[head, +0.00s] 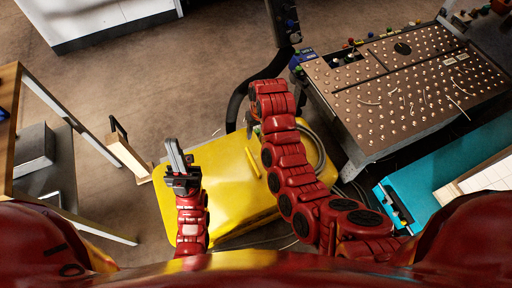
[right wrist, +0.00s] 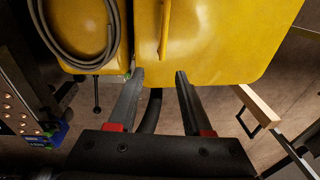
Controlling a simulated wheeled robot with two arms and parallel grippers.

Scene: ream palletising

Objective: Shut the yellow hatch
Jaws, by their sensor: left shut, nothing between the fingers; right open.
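The yellow hatch (head: 210,185) is a broad panel with a bar handle (head: 252,161) on the yellow cabinet, below centre in the head view. It also shows large in the right wrist view (right wrist: 220,40), its handle (right wrist: 165,30) near the top. How far the hatch stands open is unclear. My left gripper (head: 174,143) is shut and empty, over the hatch's left edge. My right gripper (right wrist: 158,76) is open with nothing between its fingers; its fingertips overlap the hatch's lower edge in that view. Its fingers are mostly hidden behind my arm in the head view. Contact cannot be told.
A grey hose coil (right wrist: 78,40) hangs on the yellow part beside the hatch. A control console (head: 400,90) stands at the upper right, a teal box (head: 430,180) below it. A wooden-edged rack (head: 40,90) is at the left. Brown floor (head: 160,75) is free above the cabinet.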

